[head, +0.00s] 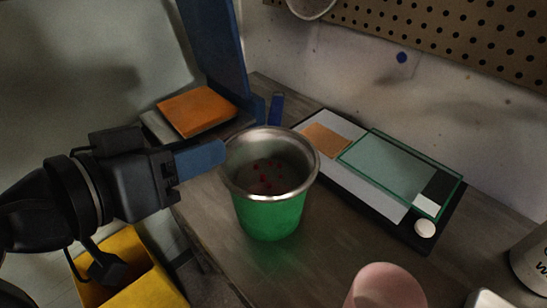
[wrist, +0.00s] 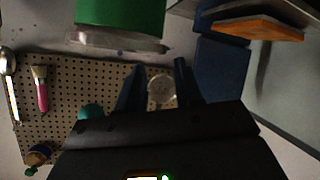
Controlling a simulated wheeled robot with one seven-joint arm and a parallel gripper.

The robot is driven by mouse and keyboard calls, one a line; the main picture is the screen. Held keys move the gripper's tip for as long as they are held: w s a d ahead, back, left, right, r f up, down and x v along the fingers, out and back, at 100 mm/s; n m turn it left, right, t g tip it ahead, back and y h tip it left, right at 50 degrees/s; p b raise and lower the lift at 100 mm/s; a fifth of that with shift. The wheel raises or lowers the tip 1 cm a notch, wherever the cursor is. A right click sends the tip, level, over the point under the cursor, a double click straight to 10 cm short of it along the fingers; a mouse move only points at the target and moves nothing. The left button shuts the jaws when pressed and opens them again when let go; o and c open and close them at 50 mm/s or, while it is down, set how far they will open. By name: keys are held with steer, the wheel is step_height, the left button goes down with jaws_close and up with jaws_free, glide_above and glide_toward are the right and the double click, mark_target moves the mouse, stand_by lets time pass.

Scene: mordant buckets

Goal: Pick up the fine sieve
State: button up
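A small round pale grey disc with a rim, which looks like the fine sieve (wrist: 161,89), shows in the wrist view against the pegboard. It appears in the gap between my fingers, apparently beyond them. A round metal-rimmed thing (head: 311,6), cut off at the top of the head view, may be the same sieve. My gripper (wrist: 158,78) is open, with two dark blue fingers apart and nothing visibly held. In the head view, one blue finger shows beside the rim of the green bucket; the other cannot be made out for sure.
The green bucket (head: 270,215) with red bits inside stands on the bench. A dark tray with panels (head: 395,168) lies right of it, and a pink cup (head: 386,285) stands in front. An orange block (head: 196,111) is behind. A pink-handled brush (wrist: 41,90) hangs on the pegboard (wrist: 75,75).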

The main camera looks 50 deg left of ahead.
mark_target(243, 135)
steer(key=x, duration=0.6)
steer(key=shift+w+a+r+p, duration=0.1)
steer(key=shift+w+p, duration=0.15)
steer(key=shift+p, duration=0.1)
steer(key=shift+c, duration=0.4)
jaws_close()
